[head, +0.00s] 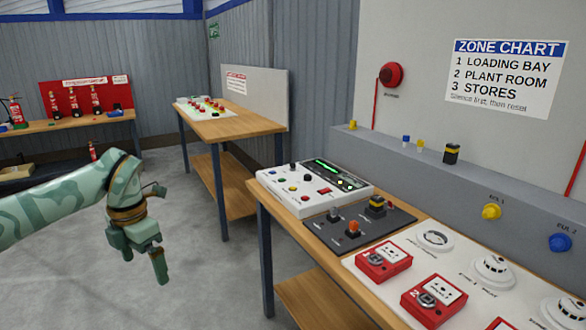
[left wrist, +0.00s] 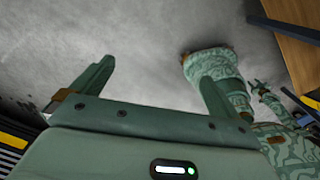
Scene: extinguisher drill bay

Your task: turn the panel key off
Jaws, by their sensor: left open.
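The white control panel (head: 290,201) lies at the near left end of the right-hand bench, with a lit green screen (head: 341,173), small coloured buttons and dark knobs. Its key is too small for me to tell apart from the knobs. My left gripper (head: 143,266) hangs over the floor to the left of this bench, fingers pointing down, well apart from the panel. It is open and empty. The left wrist view shows its two spread fingers (left wrist: 155,82) with only grey floor between them.
A dark plate with switches (head: 353,242) and red call points (head: 384,262) lie beside the panel on the wooden bench. A grey ledge (head: 400,165) and board rise behind. Another bench (head: 224,127) stands further back. Open floor surrounds my left gripper.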

